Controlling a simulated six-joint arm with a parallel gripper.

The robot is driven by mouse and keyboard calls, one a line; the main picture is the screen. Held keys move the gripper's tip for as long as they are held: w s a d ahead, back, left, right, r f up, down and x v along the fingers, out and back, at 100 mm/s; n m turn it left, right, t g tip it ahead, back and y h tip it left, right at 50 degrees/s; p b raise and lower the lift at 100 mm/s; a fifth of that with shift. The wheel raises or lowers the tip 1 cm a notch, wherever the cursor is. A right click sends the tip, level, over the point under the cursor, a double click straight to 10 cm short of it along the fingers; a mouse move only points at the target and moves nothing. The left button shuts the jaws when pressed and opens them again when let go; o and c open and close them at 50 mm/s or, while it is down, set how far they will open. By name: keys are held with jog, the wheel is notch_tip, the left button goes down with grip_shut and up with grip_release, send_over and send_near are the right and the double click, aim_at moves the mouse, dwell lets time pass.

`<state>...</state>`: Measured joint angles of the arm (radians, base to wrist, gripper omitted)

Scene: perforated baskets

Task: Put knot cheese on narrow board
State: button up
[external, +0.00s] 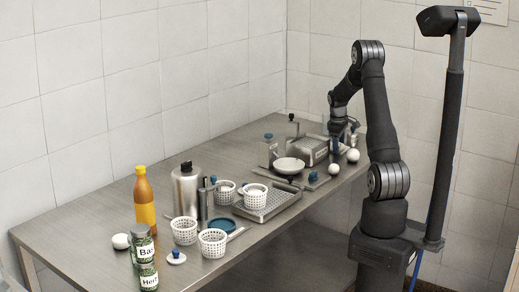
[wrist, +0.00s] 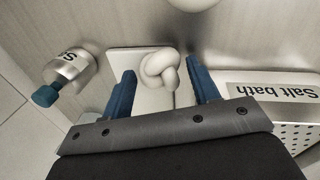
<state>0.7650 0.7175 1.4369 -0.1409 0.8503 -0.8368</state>
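The knot cheese (wrist: 168,70), a white knotted lump, lies on a pale flat board (wrist: 120,62) in the wrist view. I cannot tell whether this is the narrow board. My gripper (wrist: 160,72) is open, with its blue fingers on either side of the knot and a gap to each. In the external view my gripper (external: 343,137) is low at the far end of the table, by a tray. The knot cannot be made out there.
A tray labelled "Salt bath" (wrist: 272,90) is close on the right in the wrist view; a blue-capped jar (wrist: 68,70) lies left. White balls (external: 352,155) sit near the table edge. Baskets (external: 212,243), bottles and a perforated tray (external: 270,205) crowd the near half.

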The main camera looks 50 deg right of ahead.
jog(key=shift+o, duration=0.3)
jog(key=shift+r, duration=0.1)
notch_tip(320, 180, up, 12)
jog(key=a, duration=0.2)
jog(key=shift+s, duration=0.2)
jog(key=f, duration=0.4)
jog(key=d+f, duration=0.1)
jog(key=f, duration=0.3)
jog(key=d+f, duration=0.1)
jog(key=f, duration=0.3)
jog(key=shift+w+f, duration=0.15)
jog(key=shift+f, duration=0.1)
notch_tip(320, 180, up, 3)
jog(key=shift+f, duration=0.1)
jog(key=shift+r, duration=0.6)
